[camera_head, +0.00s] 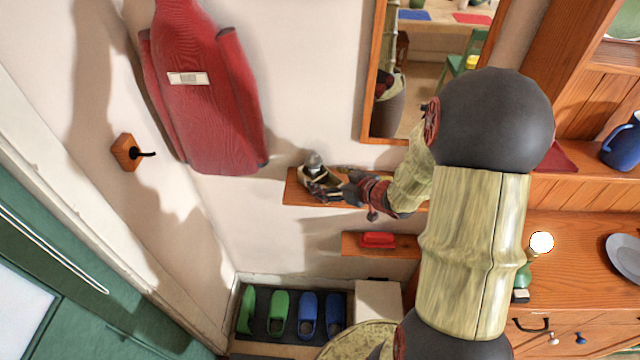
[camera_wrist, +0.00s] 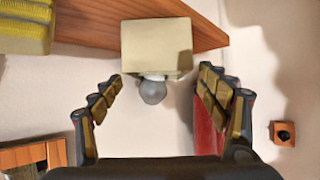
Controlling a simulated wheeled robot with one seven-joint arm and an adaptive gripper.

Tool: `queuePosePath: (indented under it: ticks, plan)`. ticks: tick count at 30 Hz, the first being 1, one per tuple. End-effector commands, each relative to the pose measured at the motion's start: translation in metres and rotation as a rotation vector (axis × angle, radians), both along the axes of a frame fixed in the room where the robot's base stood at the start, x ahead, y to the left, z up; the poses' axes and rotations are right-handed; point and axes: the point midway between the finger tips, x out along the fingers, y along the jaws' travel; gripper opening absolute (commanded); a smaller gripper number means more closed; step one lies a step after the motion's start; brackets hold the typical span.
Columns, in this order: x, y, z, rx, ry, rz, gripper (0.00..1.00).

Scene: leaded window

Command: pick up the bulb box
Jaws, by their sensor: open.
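The bulb box is a small cream box (camera_wrist: 157,45) with a grey round bulb (camera_wrist: 153,91) at one end. In the wrist view it is at the top middle, against the wooden shelf (camera_wrist: 85,22). In the head view the bulb (camera_head: 314,158) shows above the shelf (camera_head: 296,192), and my fingers partly hide the box. My gripper (camera_wrist: 162,78) is open, its fingertips near the left and right sides of the box's bulb end. I cannot tell how far the fingers reach along it. My gripper also shows at the shelf in the head view (camera_head: 325,186).
A red coat (camera_head: 205,95) hangs left of the shelf, with a wooden hook (camera_head: 126,152) beyond it. A mirror (camera_head: 369,110) is above right. A lower shelf (camera_head: 350,245) holds a red item (camera_head: 378,240). A yellow ribbed object (camera_wrist: 22,28) is on the shelf beside the box.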

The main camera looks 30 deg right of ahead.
Motion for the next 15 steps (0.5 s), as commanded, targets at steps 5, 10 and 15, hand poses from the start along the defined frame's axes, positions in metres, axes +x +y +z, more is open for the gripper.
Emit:
queuePosePath:
  ticks: [5,10,15]
  plan:
    - [0.022,0.004,-0.013,0.001,0.0,0.003,0.76]
    - [0.039,0.007,-0.021,0.0,0.001,0.001,0.76]
    - [0.04,0.006,-0.021,0.0,0.0,-0.001,0.76]
